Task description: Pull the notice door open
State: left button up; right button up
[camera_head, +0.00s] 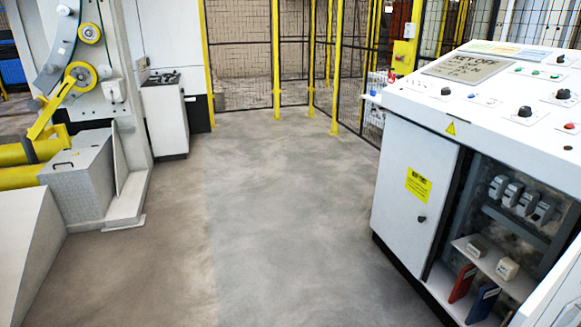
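The notice door (400,215) is a white panel on the front of the control cabinet at the right. It bears a yellow notice label (419,186) and a small dark knob (421,219) near its right edge. The door looks closed, flush with the cabinet front. Neither of my grippers is in view, so nothing of mine is seen touching the door.
The compartment right of the door is open, showing switchgear and red (462,283) and blue (484,303) binders. A white panel (555,295) stands at the lower right edge. The concrete floor (260,230) is clear. Yellow-posted fencing (276,60) closes the back; machinery (85,180) stands left.

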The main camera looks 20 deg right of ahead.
aim_at(419, 171)
jog(key=u, duration=0.3)
jog(key=i, duration=2.5)
jog(key=z, duration=1.05)
jog(key=i, duration=1.25)
jog(key=z, duration=1.55)
jog(key=i, duration=0.3)
jog(key=z, duration=0.2)
